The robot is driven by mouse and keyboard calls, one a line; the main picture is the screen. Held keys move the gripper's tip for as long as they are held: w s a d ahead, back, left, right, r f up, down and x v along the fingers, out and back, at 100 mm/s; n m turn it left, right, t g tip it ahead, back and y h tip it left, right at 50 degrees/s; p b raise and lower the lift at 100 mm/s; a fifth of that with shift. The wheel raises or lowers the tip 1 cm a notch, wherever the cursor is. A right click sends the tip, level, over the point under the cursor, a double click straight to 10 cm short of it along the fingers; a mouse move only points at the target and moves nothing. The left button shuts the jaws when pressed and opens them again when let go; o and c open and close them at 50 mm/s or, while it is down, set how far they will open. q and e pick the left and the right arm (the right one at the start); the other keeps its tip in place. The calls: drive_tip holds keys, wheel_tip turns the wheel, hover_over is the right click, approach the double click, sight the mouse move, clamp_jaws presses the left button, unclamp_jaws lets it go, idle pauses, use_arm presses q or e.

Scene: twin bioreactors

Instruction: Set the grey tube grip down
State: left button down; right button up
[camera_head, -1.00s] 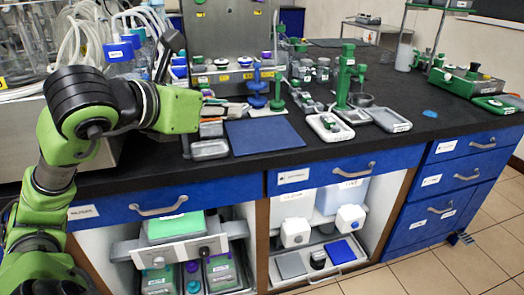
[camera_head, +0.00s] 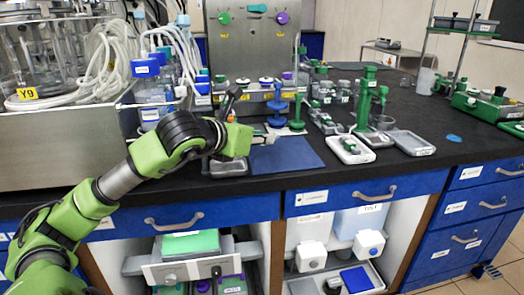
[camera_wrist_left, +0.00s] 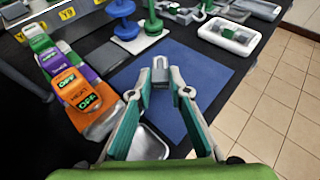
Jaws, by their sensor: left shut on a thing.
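The grey tube grip (camera_wrist_left: 160,72) is a small grey block with a loop-like top. It sits between the fingertips of my left gripper (camera_wrist_left: 158,90), which is shut on it. In the left wrist view it is seen over the left part of the blue mat (camera_wrist_left: 205,70); whether it touches the mat I cannot tell. In the head view my left gripper (camera_head: 262,138) is at the left edge of the blue mat (camera_head: 288,155), and the grip is too small to make out clearly. My right gripper is not in view.
A grey metal tray (camera_wrist_left: 150,146) lies close below the left gripper. Orange (camera_wrist_left: 85,93), purple and green labelled items lie left of it. Blue (camera_head: 278,105) and green stands rise behind the mat. A white tray (camera_head: 350,149) is to the right. Most of the mat is bare.

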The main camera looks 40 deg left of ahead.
sight(262, 160)
use_arm(q)
drive_tip(key=shift+w+a+f, duration=0.1)
drive_tip(key=shift+w+f, duration=0.2)
drive_tip(key=shift+f, duration=0.15)
wheel_tip(262, 160, down, 3)
drive_tip(key=shift+w+r+b, duration=0.1)
drive_tip(key=shift+w+b, duration=0.05)
drive_tip(key=shift+b, duration=0.2)
drive_tip(key=shift+f, duration=0.3)
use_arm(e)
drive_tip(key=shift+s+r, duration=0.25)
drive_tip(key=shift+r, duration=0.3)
use_arm(q)
drive_tip(key=c, duration=2.2)
unclamp_jaws()
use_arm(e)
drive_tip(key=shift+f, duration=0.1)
use_arm(q)
drive_tip(key=shift+r, duration=0.1)
